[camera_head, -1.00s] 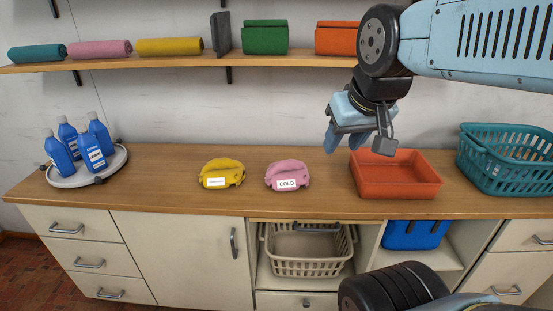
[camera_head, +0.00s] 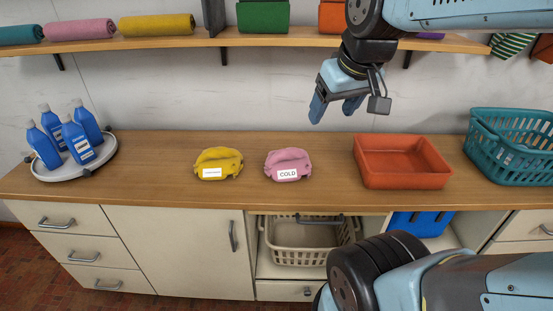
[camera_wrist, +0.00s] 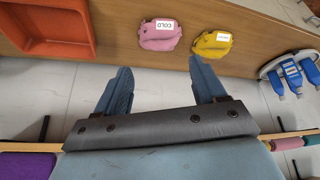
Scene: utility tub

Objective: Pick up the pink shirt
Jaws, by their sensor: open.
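The pink shirt (camera_head: 288,161) lies folded on the wooden counter, with a white label reading COLD on its front. It also shows in the wrist view (camera_wrist: 158,37), upside down, beyond the fingertips. My gripper (camera_head: 334,108) is open and empty, in the air above the counter, to the right of the pink shirt and higher than it. Its two blue fingers (camera_wrist: 158,78) are apart in the wrist view, and nothing is between them. A yellow folded shirt (camera_head: 219,161) with a white label lies just left of the pink one, a small gap apart.
An orange-red tray (camera_head: 407,181) sits right of the pink shirt, and a teal basket (camera_head: 476,163) stands farther right. Several blue bottles stand on a round white tray (camera_head: 62,175) at the left. A shelf (camera_head: 270,41) with rolled and folded cloths runs above.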

